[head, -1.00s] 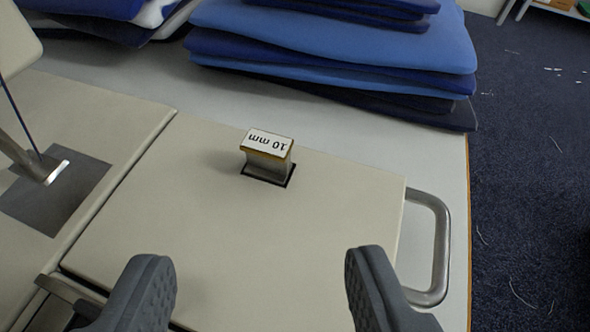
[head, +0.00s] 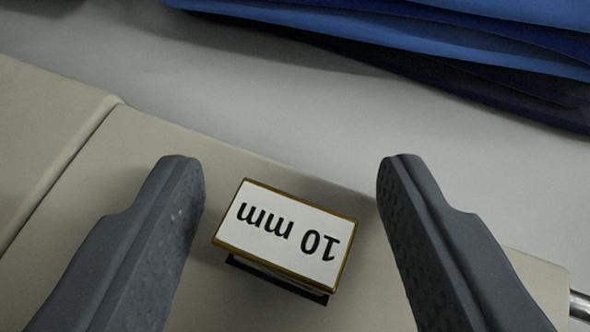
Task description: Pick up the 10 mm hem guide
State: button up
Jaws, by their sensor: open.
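The 10 mm hem guide (head: 285,233) is a small block with a white top edged in brass. Its "10 mm" label reads upside down in the head view. It stands in a dark-edged slot in the beige panel (head: 130,160); its lower body is mostly hidden under the top. My gripper (head: 288,165) is open, with one grey ribbed finger left of the guide and the other right of it. There is a gap on both sides, and neither finger touches the guide. The fingertips reach a little beyond the guide's far edge in the picture.
A stack of folded blue cloth (head: 450,40) lies at the top right, beyond the panel. A pale table surface (head: 300,110) lies clear between the panel and the cloth. A metal handle (head: 579,305) shows at the lower right edge.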

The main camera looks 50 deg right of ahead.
jog(key=shift+w, duration=0.1)
jog(key=c, duration=0.9)
jog(key=shift+r, duration=0.15)
